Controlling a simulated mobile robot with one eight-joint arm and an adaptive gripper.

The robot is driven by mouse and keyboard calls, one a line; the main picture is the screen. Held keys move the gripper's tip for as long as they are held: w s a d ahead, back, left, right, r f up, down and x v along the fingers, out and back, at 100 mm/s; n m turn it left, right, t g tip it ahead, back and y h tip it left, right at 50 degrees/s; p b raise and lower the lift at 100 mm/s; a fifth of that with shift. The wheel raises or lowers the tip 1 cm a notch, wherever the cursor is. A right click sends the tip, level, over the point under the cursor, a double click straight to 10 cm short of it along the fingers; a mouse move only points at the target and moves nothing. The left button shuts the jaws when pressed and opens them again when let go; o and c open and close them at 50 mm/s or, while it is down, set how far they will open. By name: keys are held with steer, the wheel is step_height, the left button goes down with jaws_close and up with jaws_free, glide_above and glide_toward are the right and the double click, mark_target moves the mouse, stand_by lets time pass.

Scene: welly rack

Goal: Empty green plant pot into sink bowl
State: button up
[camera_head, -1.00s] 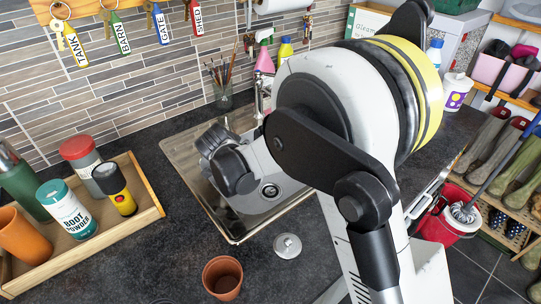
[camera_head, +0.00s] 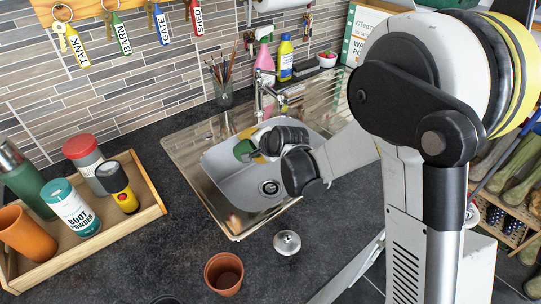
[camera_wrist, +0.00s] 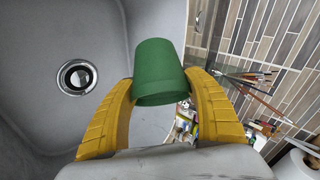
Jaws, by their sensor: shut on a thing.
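A small green plant pot (camera_wrist: 160,68) is between the yellow fingers of my gripper (camera_wrist: 161,82) in the wrist view. The fingers are shut on its sides, and its narrower end points to the top of that picture. In the head view a bit of the green pot (camera_head: 243,150) shows over the back left of the sink bowl (camera_head: 236,186), partly hidden by my gripper (camera_head: 256,155). The bowl's drain (camera_wrist: 76,77) shows to the left of the pot in the wrist view. The inside of the pot is hidden, so I cannot tell what it holds.
The tap (camera_head: 262,92) stands behind the bowl, close to my gripper. A jar of brushes (camera_head: 222,92) and bottles (camera_head: 285,58) stand by the wall. A tray (camera_head: 150,190), a terracotta pot (camera_head: 223,274) and a metal plug (camera_head: 287,242) are on the counter.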

steer(key=shift+d+r+m+y, duration=0.2)
steer(key=shift+m+y, duration=0.2)
steer(key=shift+y, duration=0.3)
steer(key=shift+d+r+m+t+y+b, duration=0.2)
steer(key=shift+r+m+t+y+b, duration=0.15)
steer(key=shift+y+b, duration=0.2)
steer(key=shift+y, duration=0.25)
steer(key=shift+d+r+m+y, duration=0.1)
steer(key=shift+d+m+y, duration=0.25)
steer(key=shift+d+y, duration=0.1)
steer(key=shift+s+d+r+t+b, duration=0.1)
steer(key=shift+d+t+b, duration=0.15)
steer(key=shift+d+b, duration=0.2)
steer(key=shift+d+m+y+b, duration=0.1)
steer(key=shift+m+y+b, duration=0.4)
steer(key=shift+b, duration=0.3)
